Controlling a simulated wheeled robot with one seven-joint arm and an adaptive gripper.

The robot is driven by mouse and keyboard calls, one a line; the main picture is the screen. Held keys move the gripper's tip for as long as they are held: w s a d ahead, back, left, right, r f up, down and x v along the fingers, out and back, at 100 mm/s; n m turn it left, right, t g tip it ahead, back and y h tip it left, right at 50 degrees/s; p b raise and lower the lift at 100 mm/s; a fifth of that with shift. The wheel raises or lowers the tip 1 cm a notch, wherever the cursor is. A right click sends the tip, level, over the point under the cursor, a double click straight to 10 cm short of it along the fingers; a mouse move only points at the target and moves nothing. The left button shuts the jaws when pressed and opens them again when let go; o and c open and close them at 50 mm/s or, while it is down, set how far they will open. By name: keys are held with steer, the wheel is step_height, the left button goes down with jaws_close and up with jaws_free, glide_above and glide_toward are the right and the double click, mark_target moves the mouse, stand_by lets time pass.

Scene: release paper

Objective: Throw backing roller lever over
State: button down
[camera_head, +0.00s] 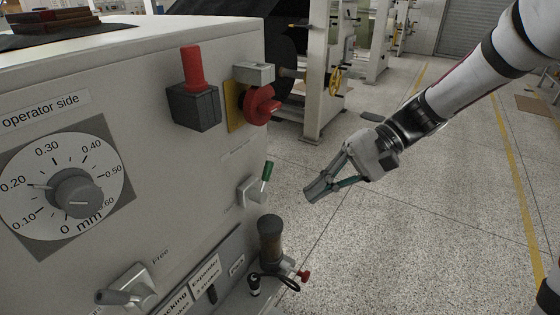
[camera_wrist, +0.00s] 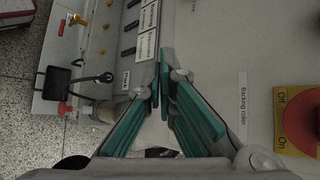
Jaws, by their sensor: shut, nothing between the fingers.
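The green-handled lever (camera_head: 266,171) stands on a pale base on the machine's side panel and points up, tilted slightly right. In the wrist view a "Backing roller" label (camera_wrist: 243,107) sits on the panel, between my gripper and a red knob. The lever itself cannot be clearly made out there; my fingers cover that area. My gripper (camera_head: 314,193) is right of the lever in the head view, with a visible gap in the picture. In the wrist view my gripper (camera_wrist: 162,90) has its teal fingers together at the tips, with nothing between them.
A red knob on a yellow plate (camera_head: 235,106) and a black box with a red handle (camera_head: 194,106) sit above the lever. A dial (camera_head: 65,188) and grey lever (camera_head: 128,287) are left. Open floor lies right.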

steer(key=w+d+f+m+t+y+b, duration=0.1)
steer(key=w+d+f+t+y+b, duration=0.1)
steer(key=w, duration=0.5)
steer(key=w+d+f+m+t+y+b, duration=0.2)
steer(key=w+d+f+y+b, duration=0.2)
steer(key=w+f+y+b, duration=0.3)
step_height(320, 180, down, 2)
steer(key=shift+w+f+m+t+y, duration=0.2)
steer(key=shift+w+m+t+y, duration=0.15)
steer(key=shift+w+y, duration=0.25)
steer(key=s+b+x, duration=0.1)
steer(key=b+x, duration=0.1)
steer(key=x, duration=0.4)
steer(key=s+r+b+x, duration=0.1)
steer(key=b+x, duration=0.1)
steer(key=x, duration=0.4)
steer(key=shift+s+a+r+b, duration=0.2)
steer(key=shift+s+a+b, duration=0.05)
steer(key=shift+s+b, duration=0.05)
